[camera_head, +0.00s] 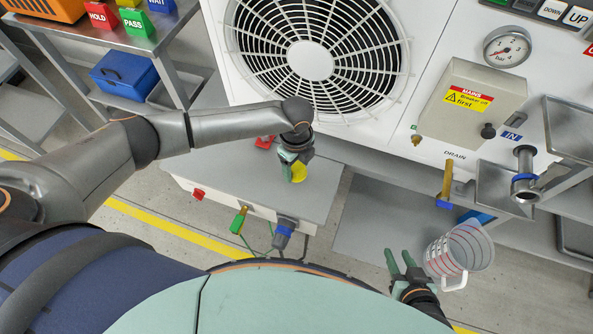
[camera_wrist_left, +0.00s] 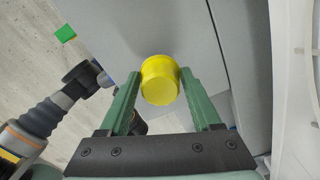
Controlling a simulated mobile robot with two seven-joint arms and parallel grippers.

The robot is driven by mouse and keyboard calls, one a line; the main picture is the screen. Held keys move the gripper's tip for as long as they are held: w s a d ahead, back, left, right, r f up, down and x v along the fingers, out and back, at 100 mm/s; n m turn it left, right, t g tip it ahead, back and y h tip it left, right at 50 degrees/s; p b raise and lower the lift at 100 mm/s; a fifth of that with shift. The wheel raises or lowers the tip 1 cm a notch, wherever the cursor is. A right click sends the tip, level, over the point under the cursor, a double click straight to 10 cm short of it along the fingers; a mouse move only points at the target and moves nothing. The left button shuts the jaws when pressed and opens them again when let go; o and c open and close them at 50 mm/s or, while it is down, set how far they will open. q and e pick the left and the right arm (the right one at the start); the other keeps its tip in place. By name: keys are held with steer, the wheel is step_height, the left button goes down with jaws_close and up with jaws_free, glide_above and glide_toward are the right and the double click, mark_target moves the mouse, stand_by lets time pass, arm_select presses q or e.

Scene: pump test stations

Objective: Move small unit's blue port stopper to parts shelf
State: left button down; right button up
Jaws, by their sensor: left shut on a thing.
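My left gripper (camera_head: 291,168) is above the top of the small light-grey unit (camera_head: 315,195). It is shut on a yellow round stopper (camera_head: 299,172). In the left wrist view the yellow stopper (camera_wrist_left: 160,80) sits between the two green fingers (camera_wrist_left: 158,92). My right gripper (camera_head: 399,262) is open and empty, left of the measuring jug.
A clear measuring jug (camera_head: 460,252) is beside my right gripper. A steel rack (camera_head: 125,38) with PASS and HOLD blocks and a blue box (camera_head: 124,75) stands at upper left. The large fan unit (camera_head: 420,60) rises behind.

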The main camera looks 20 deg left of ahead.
arm_select(q)
steer(key=shift+s+d+f, duration=0.1)
steer(key=shift+f, duration=1)
arm_select(e)
steer(key=shift+w+a+r, duration=0.2)
steer(key=shift+w, duration=0.1)
arm_select(q)
steer(key=shift+f, duration=0.2)
arm_select(e)
steer(key=shift+f, duration=0.1)
arm_select(q)
steer(key=shift+c, duration=0.4)
jaws_free()
arm_select(e)
steer(key=shift+s+f, duration=0.1)
arm_select(q)
steer(key=shift+r, duration=0.1)
